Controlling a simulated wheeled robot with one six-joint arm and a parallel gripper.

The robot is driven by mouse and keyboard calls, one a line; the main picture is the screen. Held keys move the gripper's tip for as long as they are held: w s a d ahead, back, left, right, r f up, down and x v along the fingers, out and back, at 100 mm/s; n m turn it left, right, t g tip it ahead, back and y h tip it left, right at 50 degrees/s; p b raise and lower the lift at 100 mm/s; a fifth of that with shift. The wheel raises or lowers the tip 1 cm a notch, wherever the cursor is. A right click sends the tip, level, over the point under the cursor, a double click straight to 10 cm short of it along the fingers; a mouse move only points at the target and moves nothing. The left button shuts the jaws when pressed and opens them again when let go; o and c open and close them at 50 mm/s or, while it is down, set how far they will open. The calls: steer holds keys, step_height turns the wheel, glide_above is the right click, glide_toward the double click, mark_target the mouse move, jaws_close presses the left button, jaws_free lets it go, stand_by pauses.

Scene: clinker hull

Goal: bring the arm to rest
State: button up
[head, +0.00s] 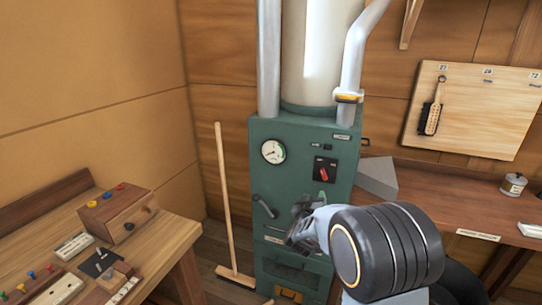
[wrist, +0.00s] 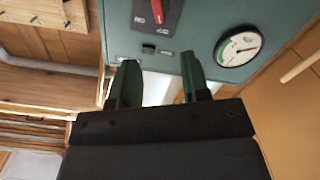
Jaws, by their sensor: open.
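My gripper (wrist: 158,85) is open in the wrist view, its two dark green fingers apart with nothing between them. In the head view my gripper (head: 303,215) is in front of the lower part of a green machine cabinet (head: 292,150). My arm reaches in from the lower right. The cabinet carries a round white gauge (head: 273,151) and a red switch (head: 324,173). The same gauge (wrist: 238,46) and red switch (wrist: 165,18) show in the wrist view, which is turned about. Whether the fingers touch the cabinet I cannot tell.
A workbench (head: 170,232) with a wooden box (head: 117,212) stands at the left. A broom (head: 226,200) leans beside the cabinet.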

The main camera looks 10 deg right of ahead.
steer(key=s+a+f+g+y, duration=0.6)
steer(key=a+f+y, duration=0.2)
steer(key=f+y, duration=0.1)
steer(key=s+r+g+p, duration=0.1)
steer(key=s+r+g, duration=0.2)
steer(key=s, duration=0.7)
steer(key=s+d+r+n+g+p, duration=0.1)
steer(key=s+r+g, duration=0.2)
steer(key=s+r, duration=0.3)
steer(key=shift+s+r, duration=0.2)
steer(key=shift+s, duration=2.5)
